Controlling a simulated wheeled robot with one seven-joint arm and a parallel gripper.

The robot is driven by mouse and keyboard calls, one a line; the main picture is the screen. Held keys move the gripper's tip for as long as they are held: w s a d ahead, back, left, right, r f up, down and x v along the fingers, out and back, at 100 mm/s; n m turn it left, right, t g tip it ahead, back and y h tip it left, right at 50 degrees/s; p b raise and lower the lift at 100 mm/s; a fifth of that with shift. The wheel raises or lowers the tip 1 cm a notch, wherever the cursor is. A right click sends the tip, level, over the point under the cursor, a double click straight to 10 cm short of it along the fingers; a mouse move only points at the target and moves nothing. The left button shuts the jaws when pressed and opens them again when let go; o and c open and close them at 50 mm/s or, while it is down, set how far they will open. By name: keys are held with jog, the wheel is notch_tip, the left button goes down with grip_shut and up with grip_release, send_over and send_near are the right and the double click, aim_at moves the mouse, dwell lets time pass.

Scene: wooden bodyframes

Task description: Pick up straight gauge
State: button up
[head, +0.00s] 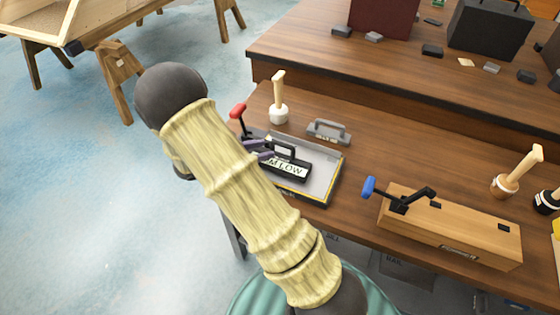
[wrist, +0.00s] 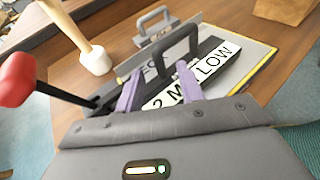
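The pictures do not settle which is the straight gauge. My gripper (wrist: 160,68) is open, its purple fingers apart at the near side of the dark handle. Contact cannot be told.
A red-knobbed lever (head: 238,111) and a wooden-handled mallet (head: 279,108) stand close by. A wooden block with a blue-knobbed clamp (head: 452,228) is at the right. A raised shelf with dark boxes (head: 490,28) runs behind. My arm hides the tray's left part.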

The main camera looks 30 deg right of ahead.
aim_at(280, 158)
jog(key=x, duration=0.3)
jog(key=shift+a, duration=0.1)
dwell(0.3)
grip_shut()
